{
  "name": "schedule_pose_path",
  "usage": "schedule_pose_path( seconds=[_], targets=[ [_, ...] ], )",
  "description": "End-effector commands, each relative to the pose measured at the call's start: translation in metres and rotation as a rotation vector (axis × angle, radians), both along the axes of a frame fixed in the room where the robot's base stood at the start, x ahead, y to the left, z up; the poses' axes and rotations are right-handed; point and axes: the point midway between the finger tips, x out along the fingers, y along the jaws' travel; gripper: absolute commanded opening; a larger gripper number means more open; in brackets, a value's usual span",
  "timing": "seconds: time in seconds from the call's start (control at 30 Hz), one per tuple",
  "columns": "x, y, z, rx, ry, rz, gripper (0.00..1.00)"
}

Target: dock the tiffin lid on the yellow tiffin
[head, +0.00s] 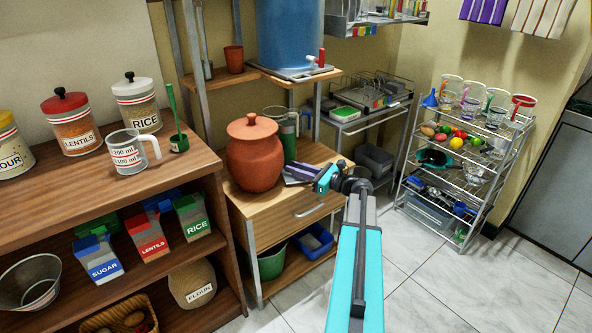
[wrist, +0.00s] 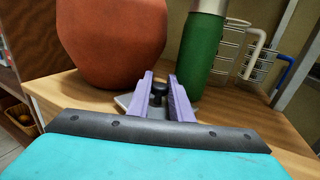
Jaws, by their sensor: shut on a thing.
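My gripper (head: 300,172) is at the right side of the wooden cabinet top, beside the clay pot. In the wrist view, its purple fingers (wrist: 160,78) are shut around a black knob (wrist: 158,90). The knob stands on a flat grey lid (wrist: 124,101), which looks like the tiffin lid and is partly hidden by the fingers and wrist. The lid is at or just above the cabinet top; I cannot tell whether it touches. I cannot make out a yellow tiffin in either view.
The clay pot (head: 254,155) stands close left of my gripper. A green bottle (wrist: 204,50) stands close behind it. The cabinet top (head: 235,198) has little free room. A wire rack cart (head: 465,160) with glasses stands at the right. The tiled floor (head: 440,290) is clear.

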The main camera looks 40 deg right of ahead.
Motion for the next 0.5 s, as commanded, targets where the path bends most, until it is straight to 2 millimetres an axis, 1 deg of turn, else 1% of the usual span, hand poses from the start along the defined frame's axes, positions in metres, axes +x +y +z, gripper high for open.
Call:
schedule_pose_path(
  seconds=[0.33, 0.37, 0.43, 0.5],
  targets=[
    [0.0, 0.0001, -0.0035, 0.0, 0.0, 0.0, 0.0],
    [0.0, 0.0001, -0.0025, 0.001, 0.0, 0.0, 0.24],
    [0.0, 0.0, -0.0022, 0.001, 0.0, 0.0, 0.36],
    [0.0, 0.0001, -0.0022, 0.001, 0.0, 0.0, 0.38]
  ],
)
